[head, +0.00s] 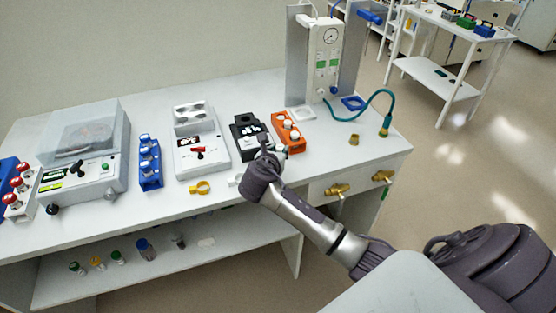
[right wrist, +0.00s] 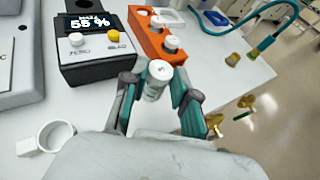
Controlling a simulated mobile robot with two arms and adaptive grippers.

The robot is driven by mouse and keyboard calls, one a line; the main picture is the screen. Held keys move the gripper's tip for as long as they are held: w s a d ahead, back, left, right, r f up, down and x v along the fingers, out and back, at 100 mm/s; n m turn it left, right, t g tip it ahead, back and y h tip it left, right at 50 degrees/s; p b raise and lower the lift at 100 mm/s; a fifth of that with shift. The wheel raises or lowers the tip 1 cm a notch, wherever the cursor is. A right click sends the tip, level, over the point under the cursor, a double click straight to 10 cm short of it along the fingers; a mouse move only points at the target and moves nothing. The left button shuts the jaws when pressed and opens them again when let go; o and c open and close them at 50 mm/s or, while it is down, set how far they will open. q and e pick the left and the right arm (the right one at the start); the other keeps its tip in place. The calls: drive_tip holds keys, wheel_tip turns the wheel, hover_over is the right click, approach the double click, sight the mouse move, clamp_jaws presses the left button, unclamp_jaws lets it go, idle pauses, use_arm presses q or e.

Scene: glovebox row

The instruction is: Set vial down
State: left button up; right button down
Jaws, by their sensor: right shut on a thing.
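My right gripper (head: 270,154) is over the front of the bench, just in front of the black meter and the orange rack. In the right wrist view its two teal-padded fingers (right wrist: 158,92) are shut on a white-capped vial (right wrist: 157,73), cap facing the camera. The vial's lower end is hidden, so I cannot tell if it touches the bench. The orange rack (head: 289,136) holds white-capped vials and is close beyond the held vial in the right wrist view (right wrist: 150,40). My left gripper is not in view.
The black meter (head: 248,132) stands left of the orange rack. A white instrument (head: 214,150), a blue rack (head: 149,165) and a lidded machine (head: 112,185) stand further left. A yellow ring (head: 200,188) lies near the front edge. A teal hose (head: 350,116) is at the right.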

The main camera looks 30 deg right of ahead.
drive_tip(key=shift+w+f, duration=0.2)
drive_tip(key=shift+f, duration=0.05)
wheel_tip(320, 180, down, 3)
drive_tip(key=shift+f, duration=0.4)
drive_tip(key=shift+f, duration=0.15)
drive_tip(key=c, duration=0.9)
unclamp_jaws()
drive_tip(key=v, duration=1.2)
